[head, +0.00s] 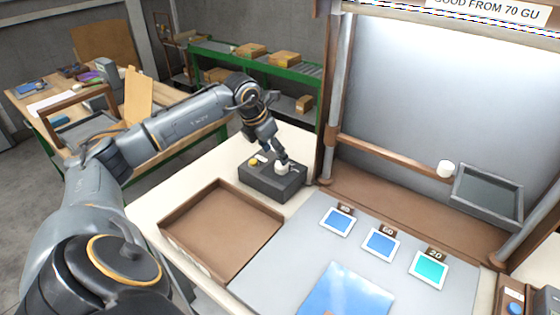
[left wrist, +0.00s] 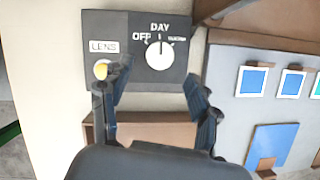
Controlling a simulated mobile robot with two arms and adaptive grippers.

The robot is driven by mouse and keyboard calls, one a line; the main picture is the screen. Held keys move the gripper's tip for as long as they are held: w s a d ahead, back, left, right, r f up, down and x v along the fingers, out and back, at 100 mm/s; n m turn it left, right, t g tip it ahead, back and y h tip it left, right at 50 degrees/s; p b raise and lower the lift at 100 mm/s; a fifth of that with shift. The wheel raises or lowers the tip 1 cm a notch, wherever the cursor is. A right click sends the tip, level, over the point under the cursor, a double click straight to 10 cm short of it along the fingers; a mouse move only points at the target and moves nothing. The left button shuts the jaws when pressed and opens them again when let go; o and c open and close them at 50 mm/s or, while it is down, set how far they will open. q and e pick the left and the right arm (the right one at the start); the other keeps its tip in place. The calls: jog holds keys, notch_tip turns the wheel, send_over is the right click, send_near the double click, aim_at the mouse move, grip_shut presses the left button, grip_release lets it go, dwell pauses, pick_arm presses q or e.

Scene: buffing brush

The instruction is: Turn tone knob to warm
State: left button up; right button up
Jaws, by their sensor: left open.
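The tone knob (left wrist: 159,56) is a round white dial on a dark control box (left wrist: 118,24). Its pointer mark points up toward the DAY label, with OFF on its left and a small label, hard to read, on its right. In the head view the knob (head: 281,168) shows on top of the box (head: 262,183). My left gripper (left wrist: 159,74) is open, with its fingertips apart on either side of the knob's lower edge; whether they touch it I cannot tell. In the head view my left gripper (head: 284,159) is right at the knob. My right gripper is out of view.
A yellow button (left wrist: 101,69) sits left of the knob, under the LENS label. An empty brown tray (head: 172,223) lies in front of the box. A grey mat (head: 275,262) with blue and teal sample cards is to the right.

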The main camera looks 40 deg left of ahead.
aim_at(280, 166)
pick_arm(q)
jog(key=x, duration=0.6)
jog(key=shift+p, duration=0.4)
jog(key=shift+r, duration=0.1)
jog(key=c, duration=1.2)
